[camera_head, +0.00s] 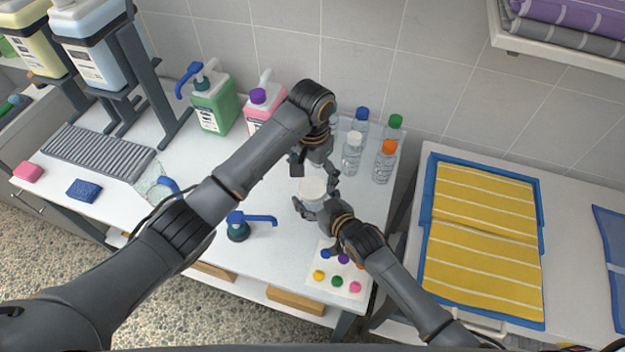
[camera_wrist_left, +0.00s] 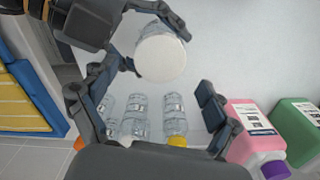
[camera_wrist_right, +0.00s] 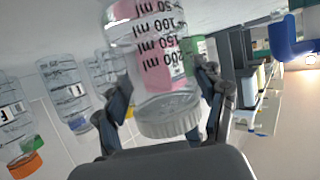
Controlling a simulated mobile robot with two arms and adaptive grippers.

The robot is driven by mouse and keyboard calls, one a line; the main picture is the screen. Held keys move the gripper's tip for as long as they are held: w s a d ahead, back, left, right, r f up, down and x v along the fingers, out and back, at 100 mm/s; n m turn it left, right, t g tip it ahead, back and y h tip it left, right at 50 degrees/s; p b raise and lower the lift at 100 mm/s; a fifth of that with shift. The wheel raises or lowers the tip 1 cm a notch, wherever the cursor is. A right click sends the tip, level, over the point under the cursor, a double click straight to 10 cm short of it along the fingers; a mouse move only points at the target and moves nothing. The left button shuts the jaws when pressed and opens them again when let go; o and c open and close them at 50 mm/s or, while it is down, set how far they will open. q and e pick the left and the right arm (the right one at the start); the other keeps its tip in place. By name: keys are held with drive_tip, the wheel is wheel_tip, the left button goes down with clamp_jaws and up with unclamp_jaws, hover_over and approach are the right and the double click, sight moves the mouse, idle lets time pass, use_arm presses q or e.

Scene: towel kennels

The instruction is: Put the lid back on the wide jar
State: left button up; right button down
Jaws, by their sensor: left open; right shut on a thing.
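The wide jar (camera_head: 313,200) is clear, with black ml marks that show in the right wrist view (camera_wrist_right: 158,52). Its pale ribbed lid (camera_wrist_right: 168,122) sits on its mouth; it shows as a white disc in the head view (camera_head: 312,187) and the left wrist view (camera_wrist_left: 160,58). I cannot tell how tight it is. My right gripper (camera_head: 316,202) is shut around the jar, which it holds near the middle of the white table. My left gripper (camera_head: 314,166) is open and empty, just behind and above the lid, apart from it.
Clear bottles with coloured caps (camera_head: 386,160) stand close to the right of my left gripper. Green (camera_head: 213,105) and pink (camera_head: 262,108) jugs stand behind. A white sheet with several coloured caps (camera_head: 337,285) lies in front.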

sight(313, 187)
use_arm(q)
drive_tip(key=shift+r, duration=0.35)
drive_tip(key=shift+c, duration=0.3)
drive_tip(key=shift+w+d+r+m, duration=0.15)
drive_tip(key=shift+r, duration=0.5)
drive_tip(key=shift+w+d+r+m, duration=0.1)
drive_tip(key=shift+w+r+m, duration=0.05)
drive_tip(key=shift+r, duration=0.45)
drive_tip(key=shift+s+a+r, duration=0.1)
drive_tip(key=shift+r, duration=0.15)
drive_tip(key=shift+s+a+r, duration=0.15)
drive_tip(key=shift+s+r, duration=0.1)
drive_tip(key=shift+f, duration=0.15)
drive_tip(key=shift+f, duration=3.9)
